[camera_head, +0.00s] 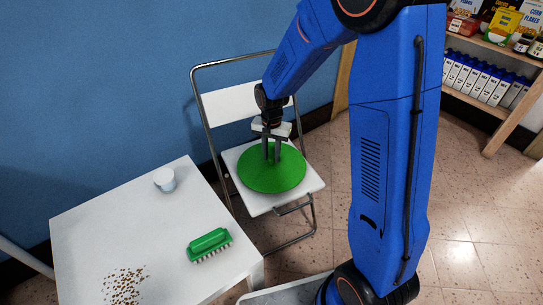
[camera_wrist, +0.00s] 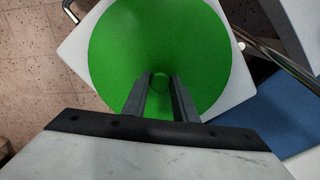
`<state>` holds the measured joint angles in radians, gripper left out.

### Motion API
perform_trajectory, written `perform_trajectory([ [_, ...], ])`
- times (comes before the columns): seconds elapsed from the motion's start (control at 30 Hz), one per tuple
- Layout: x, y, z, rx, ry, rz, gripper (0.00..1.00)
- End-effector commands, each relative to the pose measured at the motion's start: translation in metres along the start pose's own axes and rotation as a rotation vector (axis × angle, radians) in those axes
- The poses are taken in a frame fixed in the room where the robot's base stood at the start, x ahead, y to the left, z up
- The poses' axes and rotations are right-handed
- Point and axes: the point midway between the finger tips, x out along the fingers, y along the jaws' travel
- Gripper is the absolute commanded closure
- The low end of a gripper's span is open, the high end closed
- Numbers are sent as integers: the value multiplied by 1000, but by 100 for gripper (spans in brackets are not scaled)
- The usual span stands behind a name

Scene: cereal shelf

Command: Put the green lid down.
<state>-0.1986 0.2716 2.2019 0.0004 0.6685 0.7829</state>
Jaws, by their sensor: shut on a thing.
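The green lid (camera_head: 285,176) is a round flat disc over the white seat of a folding chair (camera_head: 317,184). In the wrist view the lid (camera_wrist: 160,30) fills the middle, with a small round knob (camera_wrist: 160,81) at its centre. My gripper (camera_head: 271,158) points down at the lid's middle, its fingers (camera_wrist: 160,88) on either side of the knob and shut on it. The white seat corners (camera_wrist: 75,48) show around the lid. I cannot tell whether the lid touches the seat or hangs just above it.
A white table (camera_head: 170,225) stands left of the chair, with a green brush (camera_head: 209,244), a white cup (camera_head: 165,179) and brown crumbs (camera_head: 124,286). A shelf with boxes and bottles (camera_head: 484,77) stands at the right. A blue wall (camera_head: 90,90) is behind the chair.

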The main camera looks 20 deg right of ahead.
Motion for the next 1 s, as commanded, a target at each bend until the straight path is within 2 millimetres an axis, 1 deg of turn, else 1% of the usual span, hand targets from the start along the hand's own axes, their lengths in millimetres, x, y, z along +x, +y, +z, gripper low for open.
perform_trajectory([
  [0.03, 6, 0, 0, 0, -1, 1, 100],
  [0.1, 9, 0, 0, 0, 0, 0, 100],
  [0.43, 11, 0, 0, 0, 0, 0, 100],
  [0.47, 11, 0, 0, 0, 0, 0, 70],
  [0.5, 11, 0, 0, 0, 0, 0, 60],
  [0.53, 11, 0, 0, 0, 0, 0, 56],
  [0.87, 9, 0, 0, 0, 1, -1, 56],
  [1.0, -4, 0, 0, 0, 2, -2, 56],
])
